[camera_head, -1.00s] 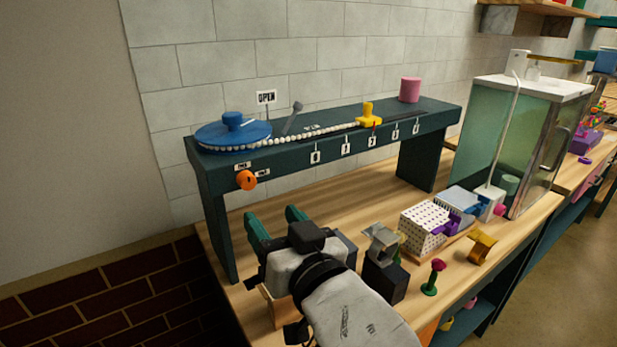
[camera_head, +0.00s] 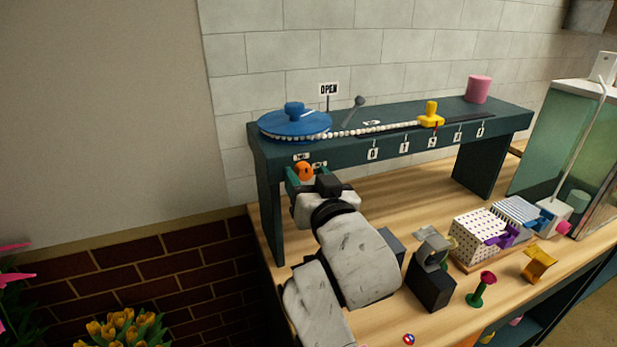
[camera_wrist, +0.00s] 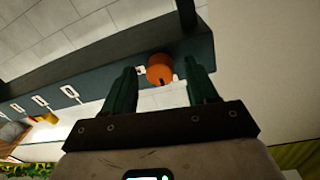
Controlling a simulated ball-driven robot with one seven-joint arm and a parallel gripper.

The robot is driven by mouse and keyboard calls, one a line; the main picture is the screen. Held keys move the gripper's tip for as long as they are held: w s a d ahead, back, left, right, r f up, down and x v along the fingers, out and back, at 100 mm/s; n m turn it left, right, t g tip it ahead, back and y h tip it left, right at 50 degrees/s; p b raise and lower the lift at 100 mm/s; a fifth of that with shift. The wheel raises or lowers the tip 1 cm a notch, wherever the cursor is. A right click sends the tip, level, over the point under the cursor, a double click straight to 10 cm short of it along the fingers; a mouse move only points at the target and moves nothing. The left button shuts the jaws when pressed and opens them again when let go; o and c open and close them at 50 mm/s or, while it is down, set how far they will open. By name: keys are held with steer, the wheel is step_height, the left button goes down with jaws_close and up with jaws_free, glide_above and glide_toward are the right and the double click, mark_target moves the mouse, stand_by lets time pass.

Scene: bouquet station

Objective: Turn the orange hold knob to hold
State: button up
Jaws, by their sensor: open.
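The orange hold knob (camera_head: 304,170) sits on the front face of the dark green bench shelf (camera_head: 262,185), near its left end, under small labels too small to read. In the wrist view the knob (camera_wrist: 160,69) shows between the two green fingers, a little beyond their tips, with a dark mark on its lower edge. My gripper (camera_head: 305,180) is open in front of the knob, one finger on each side of it. In the wrist view my gripper (camera_wrist: 160,75) holds nothing. I cannot tell whether a finger touches the knob.
On the shelf are a blue disc (camera_head: 294,122), a bead string (camera_head: 370,129), a yellow slider (camera_head: 431,117), a grey lever (camera_head: 354,110) and a pink cylinder (camera_head: 478,89). A dotted box (camera_head: 478,238), a black block (camera_head: 431,283) and a flower (camera_head: 484,287) stand on the wooden table.

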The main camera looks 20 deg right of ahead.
steer(key=shift+c, duration=0.3)
steer(key=c, duration=1)
steer(key=shift+m, duration=0.3)
steer(key=m+b, duration=0.1)
steer(key=m, duration=0.2)
steer(key=shift+m+b, duration=0.35)
steer(key=shift+m, duration=0.05)
steer(key=m+b, duration=0.1)
steer(key=m, duration=0.3)
steer(key=shift+g, duration=0.3)
steer(key=m+b, duration=0.2)
steer(key=m, duration=0.3)
steer(key=shift+y, duration=0.4)
steer(key=shift+d+m+b, duration=0.1)
steer(key=shift+m+b, duration=0.35)
steer(key=shift+m, duration=1.55)
